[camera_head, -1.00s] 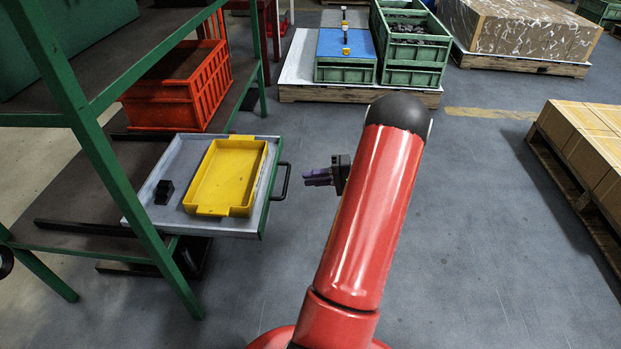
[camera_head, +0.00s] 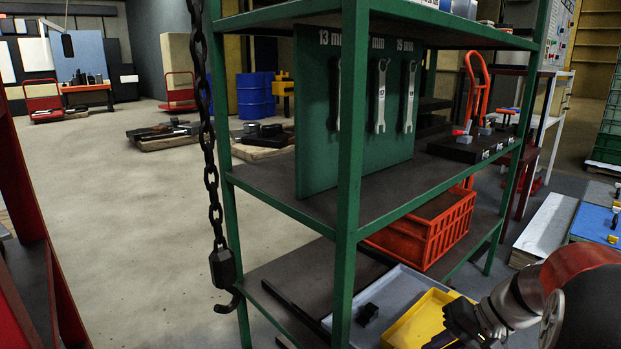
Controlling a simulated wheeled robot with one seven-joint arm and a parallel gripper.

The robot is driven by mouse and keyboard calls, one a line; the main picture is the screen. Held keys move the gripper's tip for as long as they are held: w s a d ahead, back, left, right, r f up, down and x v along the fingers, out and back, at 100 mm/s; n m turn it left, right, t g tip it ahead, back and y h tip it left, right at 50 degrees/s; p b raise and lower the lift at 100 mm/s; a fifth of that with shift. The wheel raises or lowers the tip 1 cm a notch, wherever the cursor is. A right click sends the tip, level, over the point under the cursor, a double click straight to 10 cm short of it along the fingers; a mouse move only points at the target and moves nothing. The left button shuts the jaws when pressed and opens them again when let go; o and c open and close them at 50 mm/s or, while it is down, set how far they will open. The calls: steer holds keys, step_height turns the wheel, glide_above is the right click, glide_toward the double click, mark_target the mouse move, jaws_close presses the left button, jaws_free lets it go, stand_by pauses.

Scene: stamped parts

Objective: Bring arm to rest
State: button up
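My arm shows at the lower right as a red and black link with a grey wrist. My gripper (camera_head: 457,326) is a dark shape at the end of that wrist, over or in front of the yellow tray (camera_head: 405,332). Its fingers are too dark and small to tell open from shut, and I cannot tell whether it touches the tray. The tray sits in a light grey drawer (camera_head: 402,284) low on the green shelf, beside a small black part (camera_head: 367,313). The drawer's front and handle are out of view.
A green shelf rack (camera_head: 348,190) with hanging wrenches (camera_head: 381,96) and an orange crate (camera_head: 425,232) stands close ahead. A black chain with a hook (camera_head: 222,270) hangs to its left. Open floor (camera_head: 130,210) lies farther left.

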steer(key=s+a+r+n+t+h+p, duration=0.3)
steer(key=s+a+r+h, duration=0.4)
steer(key=s+a+r, duration=0.4)
steer(key=shift+s+a+n+p, duration=0.3)
steer(key=shift+s+n+p, duration=0.1)
steer(key=shift+s+n, duration=0.4)
